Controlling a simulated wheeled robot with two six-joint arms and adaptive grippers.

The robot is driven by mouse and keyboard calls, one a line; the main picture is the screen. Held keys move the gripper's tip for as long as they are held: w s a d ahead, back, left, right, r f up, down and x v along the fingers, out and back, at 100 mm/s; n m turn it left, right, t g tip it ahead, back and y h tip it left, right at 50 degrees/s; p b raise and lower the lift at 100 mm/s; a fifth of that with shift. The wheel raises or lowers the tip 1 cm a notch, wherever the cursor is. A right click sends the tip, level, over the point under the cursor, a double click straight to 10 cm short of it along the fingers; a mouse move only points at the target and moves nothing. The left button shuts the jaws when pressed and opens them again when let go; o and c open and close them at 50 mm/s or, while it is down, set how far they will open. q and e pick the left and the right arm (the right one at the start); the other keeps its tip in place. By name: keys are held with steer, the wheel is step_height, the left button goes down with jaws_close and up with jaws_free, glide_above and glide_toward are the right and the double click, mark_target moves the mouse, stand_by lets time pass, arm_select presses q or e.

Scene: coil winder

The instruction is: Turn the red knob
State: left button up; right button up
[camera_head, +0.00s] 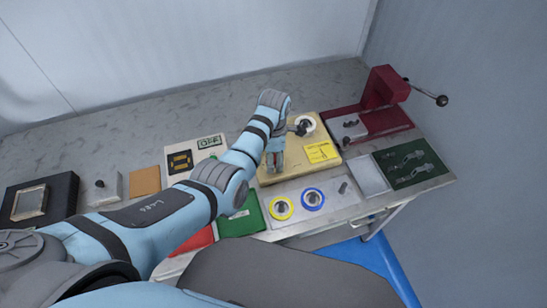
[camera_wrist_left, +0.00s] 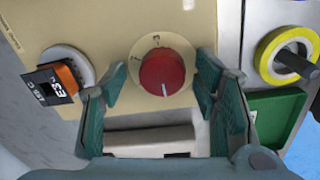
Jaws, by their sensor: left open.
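The red knob (camera_wrist_left: 162,73) sits on a beige panel (camera_wrist_left: 105,28) in the left wrist view. A pale pointer mark on the knob is at its lower edge, and printed marks curve around its upper side. My left gripper (camera_wrist_left: 160,82) is open, with one green-grey finger on each side of the knob and a gap to each. In the head view my left gripper (camera_head: 275,160) points down over the beige panel (camera_head: 270,178) and the knob is hidden there. My right gripper is not in view.
Left of the knob is a round fitting with an orange and black labelled block (camera_wrist_left: 55,82). Yellow (camera_head: 281,208) and blue (camera_head: 313,199) ringed spools lie in front of the panel. A dark red press (camera_head: 382,90) with a lever stands at right.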

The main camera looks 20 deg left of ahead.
arm_select(q)
steer(key=shift+f, duration=0.15)
steer(key=shift+s, duration=0.15)
steer(key=shift+s+r, duration=0.1)
steer(key=shift+r, duration=0.1)
steer(key=shift+c, duration=1.1)
steer(key=c, duration=0.9)
steer(key=shift+c, duration=0.2)
